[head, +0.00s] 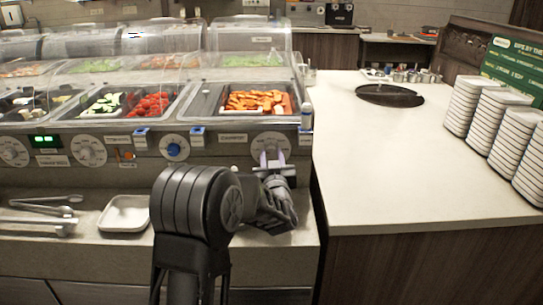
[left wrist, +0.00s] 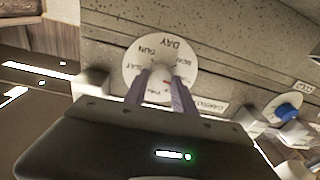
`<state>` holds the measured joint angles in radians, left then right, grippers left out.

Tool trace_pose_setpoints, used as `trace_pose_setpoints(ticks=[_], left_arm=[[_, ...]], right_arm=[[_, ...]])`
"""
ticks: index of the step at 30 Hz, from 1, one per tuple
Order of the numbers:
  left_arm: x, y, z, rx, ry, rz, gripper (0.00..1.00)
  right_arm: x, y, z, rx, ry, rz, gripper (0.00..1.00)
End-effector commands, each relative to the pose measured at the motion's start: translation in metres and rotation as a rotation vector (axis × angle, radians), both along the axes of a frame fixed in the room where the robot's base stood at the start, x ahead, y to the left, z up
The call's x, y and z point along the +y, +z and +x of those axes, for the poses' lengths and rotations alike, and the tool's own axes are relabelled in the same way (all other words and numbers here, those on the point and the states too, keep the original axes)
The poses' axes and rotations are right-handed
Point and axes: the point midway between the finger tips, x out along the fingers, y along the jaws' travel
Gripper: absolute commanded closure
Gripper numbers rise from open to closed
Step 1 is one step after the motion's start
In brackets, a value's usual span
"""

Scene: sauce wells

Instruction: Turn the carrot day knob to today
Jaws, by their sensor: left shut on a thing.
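The carrot day knob is a white round dial (head: 268,141) on the counter's front panel, below the bin of orange carrots (head: 258,103). In the left wrist view the dial (left wrist: 134,68) appears upside down, with DAY, SUN and SAT readable around its rim; other words are blurred. My left gripper (head: 271,160) is at the dial, its two purple fingers (left wrist: 164,85) shut on the pale grip at the dial's centre. The fingers cover part of the lower dial, and a small red mark shows between them. I cannot tell which day is selected. My right gripper is out of view.
A blue knob (head: 174,147) on a white dial sits left on the panel, with other white dials (head: 88,151) further left. A white tray (head: 125,213) and tongs (head: 40,221) lie on the ledge. Stacked white plates (head: 462,105) stand on the right counter (head: 400,170).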

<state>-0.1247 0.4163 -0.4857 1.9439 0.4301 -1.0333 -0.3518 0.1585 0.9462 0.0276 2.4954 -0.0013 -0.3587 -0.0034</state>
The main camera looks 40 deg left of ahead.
Motion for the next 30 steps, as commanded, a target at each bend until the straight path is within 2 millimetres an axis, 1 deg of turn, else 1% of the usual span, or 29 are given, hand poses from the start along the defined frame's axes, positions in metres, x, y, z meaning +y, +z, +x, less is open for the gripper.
trace_pose_setpoints(ticks=[9,18,24,30], left_arm=[[0.000,0.000,0.000,0.183,-0.001,0.237,1.00],[0.000,-0.001,0.000,0.323,0.000,0.420,1.00],[0.000,-0.002,0.000,0.375,-0.001,0.489,1.00],[0.000,-0.002,0.000,0.395,0.000,0.515,1.00]], right_arm=[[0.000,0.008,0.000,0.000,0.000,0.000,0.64],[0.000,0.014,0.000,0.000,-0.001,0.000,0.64],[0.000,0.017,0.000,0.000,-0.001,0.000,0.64],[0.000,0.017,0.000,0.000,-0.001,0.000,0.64]])
